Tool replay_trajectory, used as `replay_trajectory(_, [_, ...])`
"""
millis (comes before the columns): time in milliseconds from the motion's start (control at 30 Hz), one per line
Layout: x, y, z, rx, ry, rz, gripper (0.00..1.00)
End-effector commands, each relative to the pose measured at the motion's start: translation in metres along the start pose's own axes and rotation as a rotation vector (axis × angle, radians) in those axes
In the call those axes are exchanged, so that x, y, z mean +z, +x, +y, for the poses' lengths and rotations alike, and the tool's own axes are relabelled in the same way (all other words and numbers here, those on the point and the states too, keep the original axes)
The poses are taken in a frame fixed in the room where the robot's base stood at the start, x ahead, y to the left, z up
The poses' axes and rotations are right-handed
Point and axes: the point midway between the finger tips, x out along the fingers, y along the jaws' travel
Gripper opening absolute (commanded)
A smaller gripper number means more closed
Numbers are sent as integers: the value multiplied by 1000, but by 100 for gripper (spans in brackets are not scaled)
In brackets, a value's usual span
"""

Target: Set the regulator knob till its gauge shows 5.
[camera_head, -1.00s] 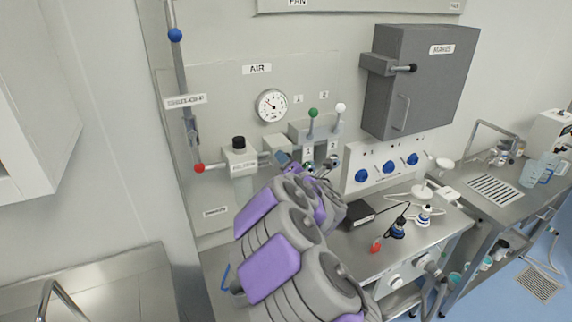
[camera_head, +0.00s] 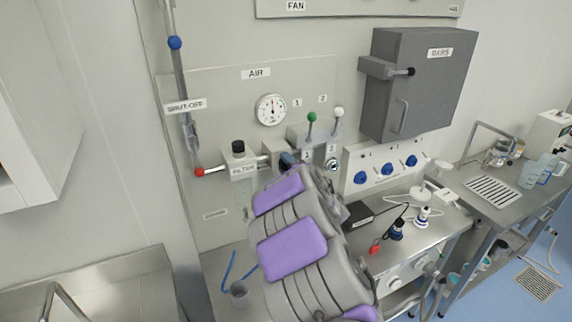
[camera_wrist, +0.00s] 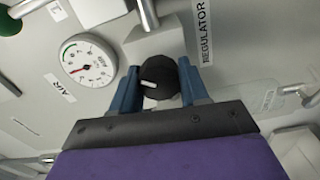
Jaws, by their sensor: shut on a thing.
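The regulator knob (camera_wrist: 160,80) is black with a white mark and shows in the wrist view, beside the REGULATOR label (camera_wrist: 205,32). My gripper (camera_wrist: 159,72) is shut on it, one blue finger on each side. The white mark points left in that view. In the head view my gripper (camera_head: 288,160) is at the panel and my arm hides the knob. The round gauge (camera_head: 271,109) is above it, its needle pointing about straight up. The gauge also shows in the wrist view (camera_wrist: 88,61), turned on its side. Its numbers are too small to read surely.
The filter (camera_head: 240,163) and the red-ended shut-off lever (camera_head: 199,172) are left of my gripper. Green (camera_head: 312,117) and white (camera_head: 339,112) lever balls stand at upper right. A panel with blue knobs (camera_head: 387,168) and a grey box (camera_head: 417,85) are further right.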

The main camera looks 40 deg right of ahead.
Motion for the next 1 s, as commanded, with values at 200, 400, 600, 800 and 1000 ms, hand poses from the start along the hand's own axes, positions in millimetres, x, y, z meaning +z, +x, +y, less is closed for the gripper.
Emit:
replay_trajectory(200, [0,-1,-6,-13,35,-2,14])
replay_trajectory(400, [0,-1,-7,-14,39,-2,14])
replay_trajectory(600, [-1,-1,-7,-15,38,-2,45])
replay_trajectory(800, [-1,-1,-5,-10,37,-1,64])
replay_trajectory(1000, [0,-1,-2,-5,37,-1,69])
